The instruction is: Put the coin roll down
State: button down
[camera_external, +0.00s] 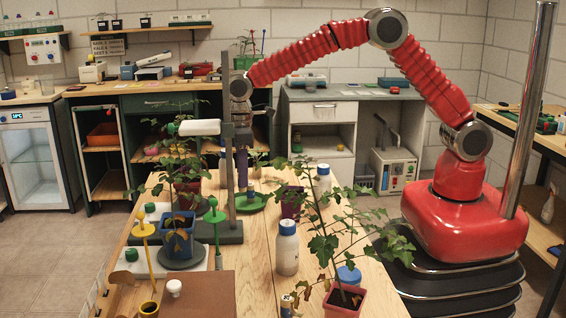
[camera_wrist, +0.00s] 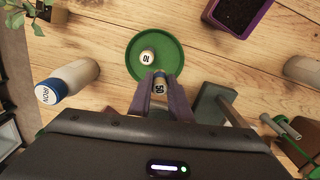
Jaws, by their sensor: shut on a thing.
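My gripper (camera_wrist: 160,80) is shut on a coin roll (camera_wrist: 160,88) with a pale label that seems to read 50 and a blue end. The held roll is over the near edge of a green saucer (camera_wrist: 172,47) in the wrist view; I cannot tell if it touches. Another pale roll (camera_wrist: 147,57) marked 10 stands on the saucer. In the external view, my gripper (camera_external: 241,186) points down at the green saucer (camera_external: 258,206), partly hidden behind a grey stand. The held roll is not clear there.
The grey stand (camera_external: 230,234) is close beside my gripper. A white bottle with a blue cap (camera_external: 287,254) stands nearer the camera; a similar bottle (camera_wrist: 75,78) is left of the saucer in the wrist view. A purple pot (camera_wrist: 240,18) is beyond.

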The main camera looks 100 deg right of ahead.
aim_at(243, 191)
jog(key=shift+f, duration=2.45)
jog(key=c, duration=1.9)
grip_release()
jog(key=shift+f, duration=0.1)
notch_tip(243, 191, up, 12)
jog(key=shift+f, duration=0.15)
jog(key=shift+r, duration=0.25)
jog(key=shift+r, duration=0.1)
